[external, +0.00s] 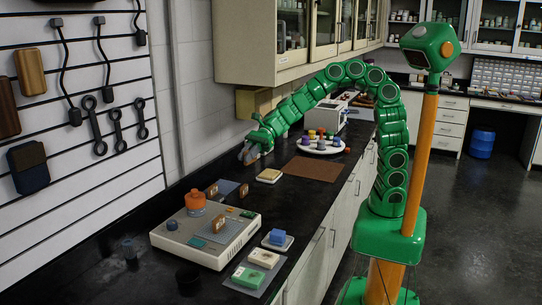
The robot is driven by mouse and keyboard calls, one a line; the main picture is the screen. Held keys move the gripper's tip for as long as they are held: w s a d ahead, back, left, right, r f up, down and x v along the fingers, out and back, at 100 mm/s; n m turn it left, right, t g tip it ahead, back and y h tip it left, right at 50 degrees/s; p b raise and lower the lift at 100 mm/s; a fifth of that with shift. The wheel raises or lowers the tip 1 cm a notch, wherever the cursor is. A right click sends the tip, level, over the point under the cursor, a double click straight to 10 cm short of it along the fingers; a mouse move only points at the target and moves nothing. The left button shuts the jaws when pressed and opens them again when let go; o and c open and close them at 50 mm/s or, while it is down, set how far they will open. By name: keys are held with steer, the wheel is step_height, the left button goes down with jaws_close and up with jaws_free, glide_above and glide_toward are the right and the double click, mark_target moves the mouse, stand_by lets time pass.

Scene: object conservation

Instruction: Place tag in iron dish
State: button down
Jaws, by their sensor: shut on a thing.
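My gripper (250,151) is at the end of the green arm, above the far left part of the black counter near the wall. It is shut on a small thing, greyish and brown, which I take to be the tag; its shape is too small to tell. A dark round thing (187,278) near the front of the counter may be the iron dish, but I cannot tell for sure. My gripper is far behind it and apart from it.
A pale flat device (206,240) with an orange knob (195,200) stands on the counter. Behind are a brown mat (314,168) and a white round tray (320,147) of small coloured items.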

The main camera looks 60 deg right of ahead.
steer(key=shift+w+a+m+t+h, duration=1.45)
steer(key=shift+a+m+t, duration=1.85)
steer(key=shift+a, duration=5.85)
steer(key=shift+s+a+m+t+h, duration=1.8)
steer(key=shift+s+a+m+h, duration=0.65)
steer(key=shift+s+a, duration=1.2)
glide_above(183, 279)
steer(key=shift+f, duration=11.55)
